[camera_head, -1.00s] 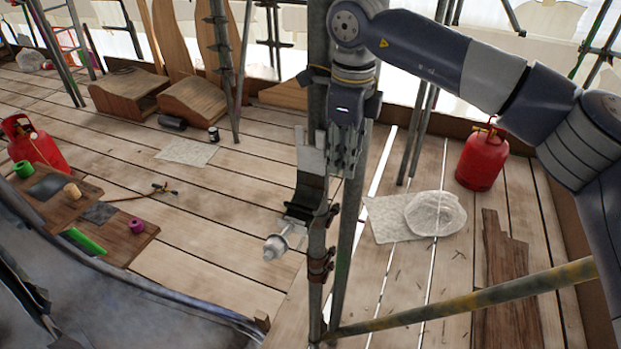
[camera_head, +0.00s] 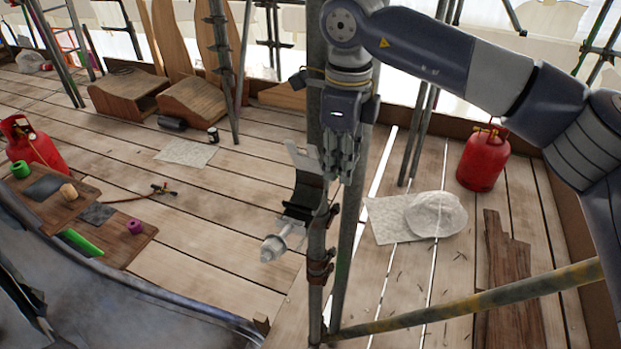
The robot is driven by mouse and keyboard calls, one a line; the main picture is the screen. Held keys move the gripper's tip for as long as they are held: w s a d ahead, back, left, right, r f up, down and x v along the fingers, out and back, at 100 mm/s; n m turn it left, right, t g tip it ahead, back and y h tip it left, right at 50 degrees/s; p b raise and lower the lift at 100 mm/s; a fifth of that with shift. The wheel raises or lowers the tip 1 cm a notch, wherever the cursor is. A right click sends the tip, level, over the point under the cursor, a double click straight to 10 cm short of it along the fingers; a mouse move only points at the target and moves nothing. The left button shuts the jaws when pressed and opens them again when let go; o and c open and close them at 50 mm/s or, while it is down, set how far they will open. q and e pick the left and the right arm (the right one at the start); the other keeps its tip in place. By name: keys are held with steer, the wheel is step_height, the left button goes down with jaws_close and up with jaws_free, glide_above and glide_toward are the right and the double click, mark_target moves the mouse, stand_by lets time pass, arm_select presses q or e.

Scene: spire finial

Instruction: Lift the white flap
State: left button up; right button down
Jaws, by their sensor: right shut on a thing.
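The white flap (camera_head: 302,159) shows as a pale grey-white plate at the top of a dark curved bracket (camera_head: 305,190) on the scaffold pole. It leans, with its upper end toward the left. My right gripper (camera_head: 338,172) points down beside the pole, at the right edge of the flap, and is shut on it. The exact contact is partly hidden by the fingers and the pole. Below the bracket, a white knob-like fitting (camera_head: 278,243) sticks out to the lower left. My left gripper is not in view.
Scaffold poles (camera_head: 316,100) stand close around my right gripper. A diagonal pole (camera_head: 470,300) crosses the lower right. A red gas cylinder (camera_head: 483,160) and a plastic-wrapped bundle (camera_head: 435,214) stand on the planks at right. The planks (camera_head: 220,235) left of the bracket are mostly clear.

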steer(key=shift+s+a+f, duration=0.1)
steer(key=shift+s+f, duration=0.3)
steer(key=shift+s, duration=0.05)
steer(key=shift+w+r, duration=0.1)
steer(key=shift+r, duration=0.3)
steer(key=shift+w+a+r+p, duration=0.1)
steer(key=shift+a+r+p, duration=0.05)
steer(key=shift+r+p, duration=0.25)
steer(key=shift+s+a+r+p, duration=0.15)
steer(key=shift+r+p, duration=0.25)
steer(key=shift+r, duration=0.45)
steer(key=shift+s+d+r+p, duration=0.1)
steer(key=shift+s+r+p, duration=0.25)
steer(key=shift+r, duration=0.5)
steer(key=shift+s+a+r+p, duration=0.15)
steer(key=shift+r+p, duration=0.3)
steer(key=shift+r, duration=0.4)
steer(key=shift+f, duration=0.1)
